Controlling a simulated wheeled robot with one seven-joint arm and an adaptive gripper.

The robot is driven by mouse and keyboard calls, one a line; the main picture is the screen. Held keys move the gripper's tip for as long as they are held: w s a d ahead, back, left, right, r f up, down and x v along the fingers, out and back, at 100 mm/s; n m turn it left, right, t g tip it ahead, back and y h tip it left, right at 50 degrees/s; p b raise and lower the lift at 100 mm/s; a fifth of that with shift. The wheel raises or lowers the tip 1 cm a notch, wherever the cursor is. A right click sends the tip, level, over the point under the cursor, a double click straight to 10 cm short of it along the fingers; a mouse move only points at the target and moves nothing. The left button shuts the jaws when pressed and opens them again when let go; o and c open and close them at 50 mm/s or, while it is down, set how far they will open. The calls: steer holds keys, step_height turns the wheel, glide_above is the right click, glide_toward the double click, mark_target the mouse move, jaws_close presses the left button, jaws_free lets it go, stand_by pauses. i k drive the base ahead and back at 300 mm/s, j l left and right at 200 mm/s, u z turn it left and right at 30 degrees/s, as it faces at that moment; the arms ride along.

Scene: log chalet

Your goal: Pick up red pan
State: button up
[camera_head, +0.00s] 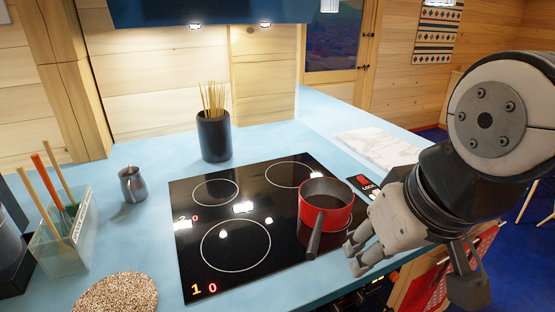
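The red pan (338,217) stands upright on the right side of the black cooktop (200,267). Its dark handle (315,238) points toward the front of the counter. My gripper (355,256) is just right of the handle, in front of the pan and apart from the handle in the picture. Two light fingertips show close to each other near the cooktop's right edge. The pan's inside looks dark and empty. I cannot tell how wide the fingers are spread.
A dark holder (214,138) with thin sticks stands behind the cooktop. A metal jug (131,185) and a clear utensil box (62,245) are on the left. A speckled round mat (115,294) lies at the front. A white slab (377,148) lies at the right back.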

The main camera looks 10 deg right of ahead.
mark_target(325, 204)
steer(key=z, duration=0.25)
steer(key=j+u, duration=0.15)
steer(key=j, duration=0.55)
steer(key=j+u, duration=0.15)
steer(key=j, duration=0.55)
steer(key=i+j+u, duration=0.15)
steer(key=j, duration=0.5)
